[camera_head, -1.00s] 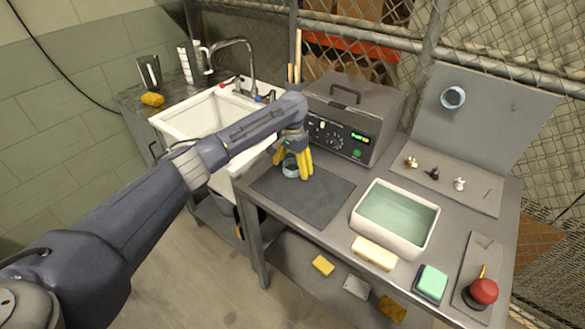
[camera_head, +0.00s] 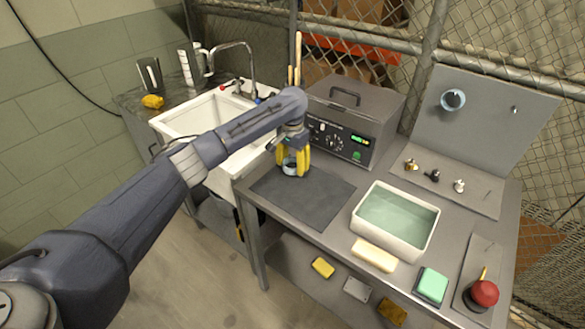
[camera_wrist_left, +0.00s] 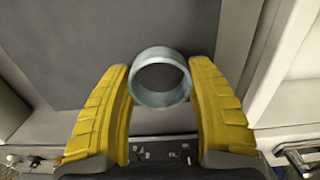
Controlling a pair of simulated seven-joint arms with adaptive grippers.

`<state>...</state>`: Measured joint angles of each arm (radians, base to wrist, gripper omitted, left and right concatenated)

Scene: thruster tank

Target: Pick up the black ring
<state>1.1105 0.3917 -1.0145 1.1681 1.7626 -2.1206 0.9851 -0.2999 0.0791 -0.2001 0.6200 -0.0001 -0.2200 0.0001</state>
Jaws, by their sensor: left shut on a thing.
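A pale grey metal ring (camera_wrist_left: 141,88) sits between the yellow fingers of my left gripper (camera_wrist_left: 160,70) in the left wrist view. No black ring shows clearly there. The fingers are shut on opposite sides of the ring, and its round opening faces the camera. In the head view the left gripper (camera_head: 292,172) points down over the dark mat (camera_head: 315,201), near its back left part. The ring (camera_head: 289,170) shows between the fingertips, partly hidden by them. I cannot tell whether it still touches the mat. My right gripper is not in view.
A grey machine (camera_head: 376,135) stands just behind the gripper, and a white sink (camera_head: 180,127) lies to the left. A white water basin (camera_head: 392,252) stands right of the mat. Another ring (camera_head: 453,99) is on the upright panel (camera_head: 490,125). The mat's front is clear.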

